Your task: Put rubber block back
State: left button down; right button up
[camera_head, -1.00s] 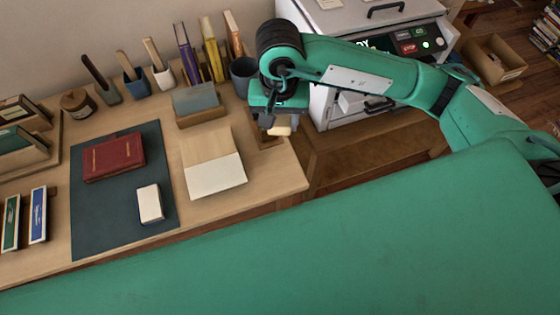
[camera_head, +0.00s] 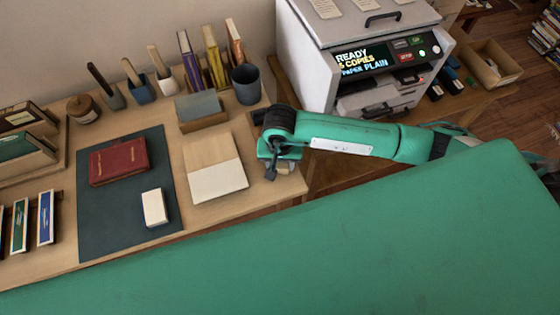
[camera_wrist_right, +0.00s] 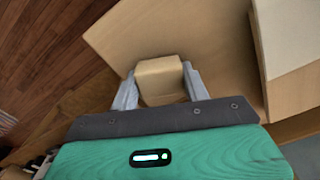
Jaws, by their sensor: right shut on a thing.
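A tan rubber block (camera_wrist_right: 160,80) is held between the two fingers of my right gripper (camera_wrist_right: 160,88) in the right wrist view. In the head view, my right gripper (camera_head: 276,168) is low over the desk's right front corner, right of the two-tone board. The block is mostly hidden there by the gripper. The wrist view shows bare desk top (camera_wrist_right: 215,40) beyond the block; I cannot tell whether the block touches it. My left gripper is not in view.
A dark mat (camera_head: 110,225) holds a red book (camera_head: 118,161) and a white block (camera_head: 154,207). A two-tone board (camera_head: 218,182) lies beside it. A dark cup (camera_head: 246,84) and card holder (camera_head: 200,112) stand behind. A copier (camera_head: 385,75) is at back right. The desk edge is close.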

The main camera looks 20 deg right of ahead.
jog(key=shift+f, duration=0.1)
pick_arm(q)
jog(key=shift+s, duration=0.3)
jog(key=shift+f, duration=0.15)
pick_arm(e)
jog(key=shift+f, duration=0.1)
jog(key=shift+b, duration=0.3)
jog(key=o, duration=0.9)
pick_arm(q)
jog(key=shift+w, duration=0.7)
pick_arm(e)
jog(key=shift+o, duration=0.2)
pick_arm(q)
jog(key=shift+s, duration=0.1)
